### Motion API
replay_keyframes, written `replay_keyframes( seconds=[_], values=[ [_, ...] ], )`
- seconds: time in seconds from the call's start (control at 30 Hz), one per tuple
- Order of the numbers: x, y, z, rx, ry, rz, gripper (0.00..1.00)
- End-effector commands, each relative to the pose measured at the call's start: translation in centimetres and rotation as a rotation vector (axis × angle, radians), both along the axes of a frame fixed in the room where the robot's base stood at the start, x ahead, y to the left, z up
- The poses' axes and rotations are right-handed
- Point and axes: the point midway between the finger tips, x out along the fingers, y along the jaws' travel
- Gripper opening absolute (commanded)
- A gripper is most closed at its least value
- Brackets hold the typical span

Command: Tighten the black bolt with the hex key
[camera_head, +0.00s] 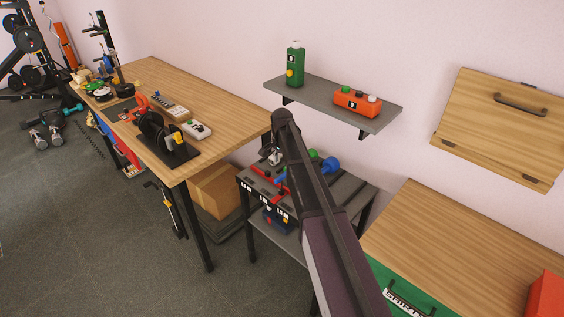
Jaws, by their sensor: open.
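My arm reaches up from the bottom of the head view, and my gripper (271,156) hangs from its far end above the small grey table (340,193). It looks small and partly hidden by the arm, and its jaws are open. I see nothing clearly held in it. On the small table are red pieces (262,172) and a blue piece (331,165) with green beside it, partly behind my arm. I cannot pick out the black bolt or the hex key with certainty at this size.
A long wooden workbench (225,110) with tools stands at left, a cardboard box (216,188) under it. A wooden-topped cabinet (460,245) stands at right. Floor at lower left is clear.

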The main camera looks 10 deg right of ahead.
Motion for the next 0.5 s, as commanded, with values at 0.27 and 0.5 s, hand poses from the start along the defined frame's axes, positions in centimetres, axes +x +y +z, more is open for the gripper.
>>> replay_keyframes(
  seconds=[0.27,0.5],
  values=[
    [0.0,0.0,-2.5,0.001,-0.001,0.0,0.66],
    [0.0,0.0,-4.3,0.001,-0.001,0.0,0.66]
  ],
)
